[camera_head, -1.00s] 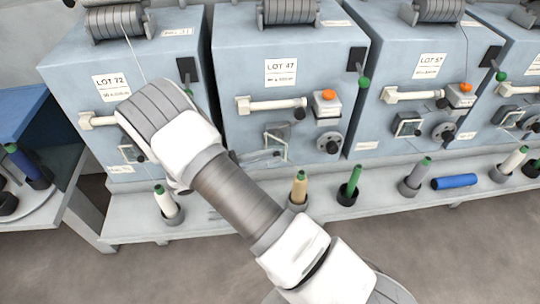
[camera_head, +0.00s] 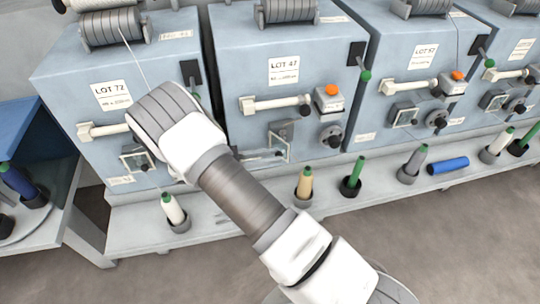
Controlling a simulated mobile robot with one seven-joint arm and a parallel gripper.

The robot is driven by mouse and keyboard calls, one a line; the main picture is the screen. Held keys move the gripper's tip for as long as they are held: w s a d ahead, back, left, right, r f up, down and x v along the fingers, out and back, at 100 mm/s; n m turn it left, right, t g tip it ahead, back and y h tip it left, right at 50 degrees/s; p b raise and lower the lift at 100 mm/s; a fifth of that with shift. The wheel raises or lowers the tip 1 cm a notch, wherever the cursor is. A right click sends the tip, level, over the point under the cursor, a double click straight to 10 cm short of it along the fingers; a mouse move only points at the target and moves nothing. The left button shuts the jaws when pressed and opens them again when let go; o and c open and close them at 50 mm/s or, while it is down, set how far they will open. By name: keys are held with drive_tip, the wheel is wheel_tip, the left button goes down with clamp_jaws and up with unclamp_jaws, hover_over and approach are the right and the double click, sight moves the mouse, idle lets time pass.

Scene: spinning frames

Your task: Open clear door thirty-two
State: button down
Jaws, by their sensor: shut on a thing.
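The blue-grey LOT 47 cabinet (camera_head: 235,85) has a small clear door (camera_head: 279,149) in a pale frame, low on its front. This door stands swung out at an angle, with a dark recess (camera_head: 285,128) showing behind it. My gripper (camera_head: 268,155) reaches out from behind my forearm to the door's lower part and appears shut on it. My arm hides most of the gripper, and the exact grip is unclear. No number thirty-two is readable on the door.
The LOT 72 cabinet (camera_head: 65,100) and LOT 57 cabinet (camera_head: 385,70) stand on either side, each with a small framed window. A ledge (camera_head: 235,207) below holds upright spools, including tan (camera_head: 304,182) and green (camera_head: 354,174). A blue spool (camera_head: 448,165) lies flat. Open floor is in front.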

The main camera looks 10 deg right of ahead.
idle(0.6)
drive_tip(key=c, duration=1)
unclamp_jaws()
